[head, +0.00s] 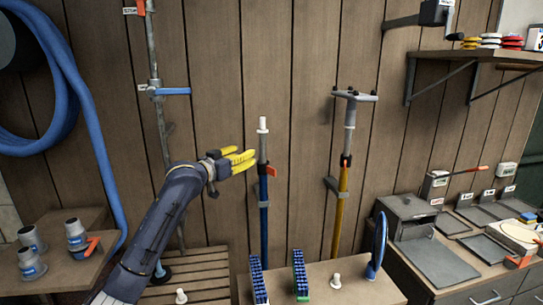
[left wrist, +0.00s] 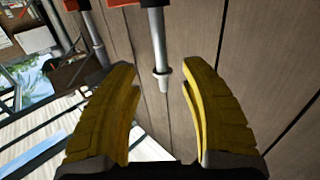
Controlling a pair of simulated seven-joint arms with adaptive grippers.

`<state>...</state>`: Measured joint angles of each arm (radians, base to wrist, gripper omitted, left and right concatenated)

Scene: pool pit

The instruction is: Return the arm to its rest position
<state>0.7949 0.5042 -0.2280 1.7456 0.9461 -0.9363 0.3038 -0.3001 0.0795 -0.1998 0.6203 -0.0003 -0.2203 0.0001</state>
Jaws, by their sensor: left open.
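My left arm (head: 160,235) reaches up from the lower left in the head view. Its gripper (head: 247,161) has yellow fingers pointing right, close to a blue pole (head: 264,205) with a white tip. In the left wrist view the gripper (left wrist: 165,95) is open, with nothing between its fingers. A grey pole (left wrist: 158,45) with a pale end shows beyond the fingertips, apart from them. My right gripper is in neither view.
A yellow pole (head: 341,210) hangs on the plank wall. A blue hose (head: 75,90) hangs at left. Below stand a small table (head: 335,282) with blue racks (head: 300,275) and a bench (head: 455,275) at right. A wall shelf (head: 480,54) is at upper right.

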